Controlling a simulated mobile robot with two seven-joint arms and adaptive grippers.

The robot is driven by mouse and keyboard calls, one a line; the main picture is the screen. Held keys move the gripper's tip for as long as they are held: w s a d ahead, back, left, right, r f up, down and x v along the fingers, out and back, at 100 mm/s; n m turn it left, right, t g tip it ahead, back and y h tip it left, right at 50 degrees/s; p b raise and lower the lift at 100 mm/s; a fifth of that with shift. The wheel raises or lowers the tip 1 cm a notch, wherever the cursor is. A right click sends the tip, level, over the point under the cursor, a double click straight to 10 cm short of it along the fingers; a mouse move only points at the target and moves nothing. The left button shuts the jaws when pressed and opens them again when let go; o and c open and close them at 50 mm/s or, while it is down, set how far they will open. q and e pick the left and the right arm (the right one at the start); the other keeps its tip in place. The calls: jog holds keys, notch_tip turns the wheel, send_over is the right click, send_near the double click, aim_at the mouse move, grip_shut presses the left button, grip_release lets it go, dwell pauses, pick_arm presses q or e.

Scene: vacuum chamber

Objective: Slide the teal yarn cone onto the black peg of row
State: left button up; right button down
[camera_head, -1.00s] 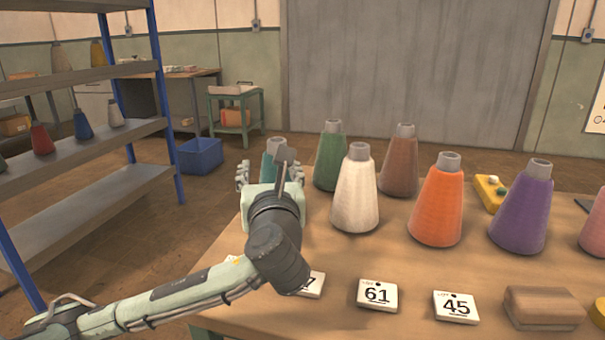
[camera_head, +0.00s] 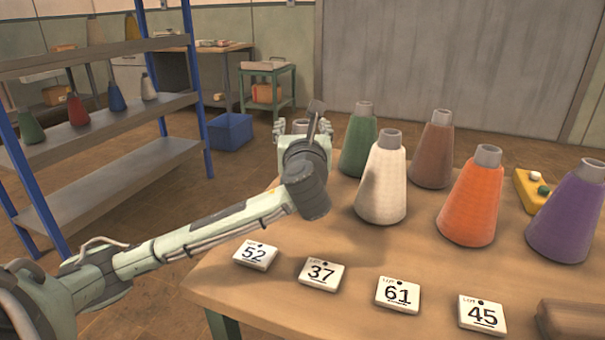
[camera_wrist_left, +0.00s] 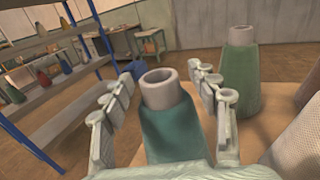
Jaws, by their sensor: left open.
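The teal yarn cone (camera_wrist_left: 172,130), with a grey tip, stands upright at the table's far left corner. In the head view, my left gripper hides it except for its grey tip (camera_head: 301,126). My left gripper (camera_head: 302,132) is open, with its fingers on either side of the cone. In the left wrist view, the cone stands between the spread fingers of the gripper (camera_wrist_left: 165,85), and gaps show beside its tip. Whether a finger touches the cone lower down is hidden. I cannot make out a black peg. My right gripper is out of view.
Green (camera_head: 359,143), white (camera_head: 382,185), brown (camera_head: 433,155), orange (camera_head: 470,203) and purple (camera_head: 567,220) cones stand right of the gripper. Number tags, including 52 (camera_head: 255,254), lie along the table's front (camera_head: 245,295). A blue-posted shelf (camera_head: 125,172) with several cones stands left.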

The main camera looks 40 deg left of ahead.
pick_arm(q)
grip_shut()
dwell(0.3)
